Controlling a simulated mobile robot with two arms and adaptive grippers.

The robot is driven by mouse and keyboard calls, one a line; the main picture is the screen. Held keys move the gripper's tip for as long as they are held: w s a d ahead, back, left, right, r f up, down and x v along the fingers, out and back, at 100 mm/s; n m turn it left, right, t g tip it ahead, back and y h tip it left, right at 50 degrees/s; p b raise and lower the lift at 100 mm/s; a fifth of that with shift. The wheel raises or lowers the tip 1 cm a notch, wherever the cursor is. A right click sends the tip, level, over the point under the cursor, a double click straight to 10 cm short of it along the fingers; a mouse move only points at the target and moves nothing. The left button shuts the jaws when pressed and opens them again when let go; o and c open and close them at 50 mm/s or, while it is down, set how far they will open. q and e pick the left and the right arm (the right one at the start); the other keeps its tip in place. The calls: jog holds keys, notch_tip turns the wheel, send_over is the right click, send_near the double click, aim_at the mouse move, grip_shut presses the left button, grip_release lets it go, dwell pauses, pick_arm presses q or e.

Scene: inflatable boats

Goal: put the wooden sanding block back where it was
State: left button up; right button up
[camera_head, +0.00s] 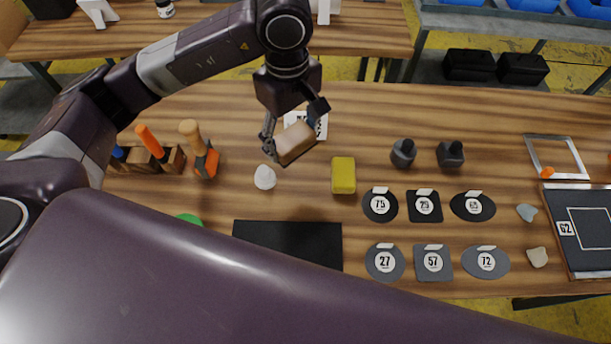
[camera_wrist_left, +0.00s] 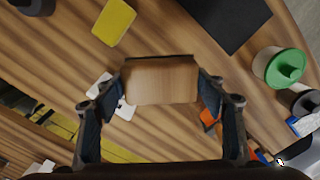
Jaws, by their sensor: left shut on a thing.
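The wooden sanding block (camera_head: 296,144) is held between the fingers of my left gripper (camera_head: 291,136), tilted and apparently above the wooden table (camera_head: 440,120). In the left wrist view the block (camera_wrist_left: 162,84) shows its flat wooden face, with a dark rim along one edge, between both fingers. A white card with black print (camera_head: 318,126) lies on the table partly hidden behind the block and gripper. My right gripper is not in view.
A yellow block (camera_head: 343,175) and a white cone-shaped thing (camera_head: 265,177) stand near the held block. A black mat (camera_head: 287,240) lies in front. Numbered dark patches (camera_head: 424,206) and two dark knobs (camera_head: 403,153) are to the right.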

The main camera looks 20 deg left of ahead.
pick_arm(q)
jog(key=r+n, duration=0.1)
jog(key=d+r+n, duration=0.1)
jog(key=r, duration=0.1)
jog(key=r+n, duration=0.2)
jog(key=shift+w+d+b, duration=0.35)
jog(key=shift+w+b, duration=0.05)
jog(key=shift+w+d+r+n, duration=0.1)
jog(key=shift+w+r+n, duration=0.05)
jog(key=shift+r+n, duration=0.15)
jog(key=shift+w+f, duration=0.15)
jog(key=shift+f, duration=0.05)
notch_tip(320, 180, down, 5)
jog(key=shift+r, duration=0.1)
jog(key=p, duration=0.2)
send_over(305, 177)
notch_tip(305, 177, down, 9)
jog(key=shift+f, duration=0.2)
notch_tip(305, 177, down, 5)
jog(key=shift+f+p, duration=0.1)
jog(key=shift+p, duration=0.35)
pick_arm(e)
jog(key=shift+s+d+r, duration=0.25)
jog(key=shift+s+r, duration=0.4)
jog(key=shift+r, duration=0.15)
